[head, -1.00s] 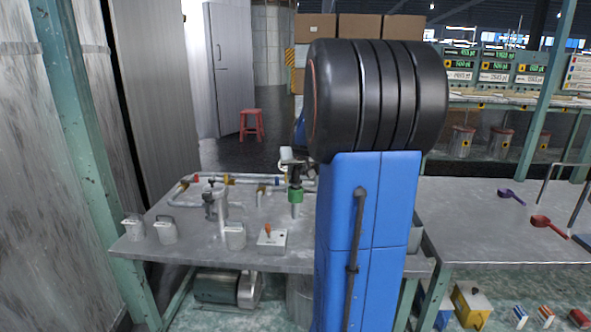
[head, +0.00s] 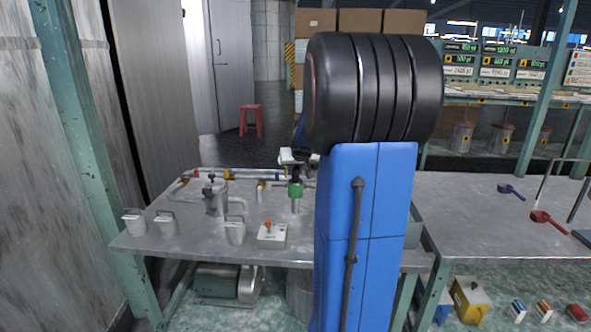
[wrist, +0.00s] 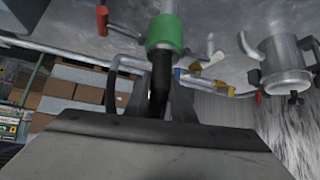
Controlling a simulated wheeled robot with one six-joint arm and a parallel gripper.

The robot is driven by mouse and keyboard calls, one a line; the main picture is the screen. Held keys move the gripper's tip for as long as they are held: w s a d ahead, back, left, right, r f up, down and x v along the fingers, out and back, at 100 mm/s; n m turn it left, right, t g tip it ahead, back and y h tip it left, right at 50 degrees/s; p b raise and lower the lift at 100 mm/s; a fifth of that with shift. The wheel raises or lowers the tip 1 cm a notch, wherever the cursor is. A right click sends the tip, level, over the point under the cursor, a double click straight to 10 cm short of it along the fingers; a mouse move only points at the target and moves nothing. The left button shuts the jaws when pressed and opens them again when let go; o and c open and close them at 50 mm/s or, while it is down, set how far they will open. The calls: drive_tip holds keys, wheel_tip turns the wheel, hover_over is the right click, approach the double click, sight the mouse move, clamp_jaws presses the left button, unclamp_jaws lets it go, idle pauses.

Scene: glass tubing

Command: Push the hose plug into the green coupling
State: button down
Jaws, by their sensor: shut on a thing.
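The green coupling (head: 295,189) sits upright on a metal post on the steel bench, left of my blue arm. In the wrist view the green coupling (wrist: 165,34) shows at top centre, with its post running up out of the frame. My gripper (wrist: 157,98) is shut on the black hose plug (wrist: 158,76), with a grey finger on each side. The plug's end meets the coupling's face, in line with it; how deep it sits is hidden. In the head view my gripper (head: 293,160) is just above the coupling, partly hidden by my arm.
On the bench (head: 190,245) are a metal pot (head: 213,197), pipes with coloured fittings (head: 228,174), several small metal containers (head: 167,225) and a switch box (head: 272,235). A second bench with red (head: 545,217) and purple (head: 511,191) scoops stands at right.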

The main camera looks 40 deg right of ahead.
drive_tip(key=c, duration=1.4)
unclamp_jaws()
drive_tip(key=shift+c, duration=0.2)
drive_tip(key=v, duration=1.7)
drive_tip(key=shift+s, duration=0.15)
drive_tip(key=shift+r, duration=0.1)
drive_tip(key=s+a+f+n+y, duration=0.2)
drive_tip(key=s+a+f, duration=0.15)
drive_tip(key=a, duration=0.75)
drive_tip(key=s+a+f+n+y, duration=0.2)
drive_tip(key=s+a+f, duration=0.15)
drive_tip(key=a, duration=0.85)
drive_tip(key=s+a+f+n+g+y, duration=0.1)
drive_tip(key=s+a+f+n+g, duration=0.1)
drive_tip(key=s+a+f, duration=0.8)
drive_tip(key=s+a, duration=0.1)
drive_tip(key=s, duration=0.1)
drive_tip(key=shift+s+n+g, duration=0.25)
drive_tip(key=shift+n+g, duration=0.05)
drive_tip(key=shift+n, duration=0.1)
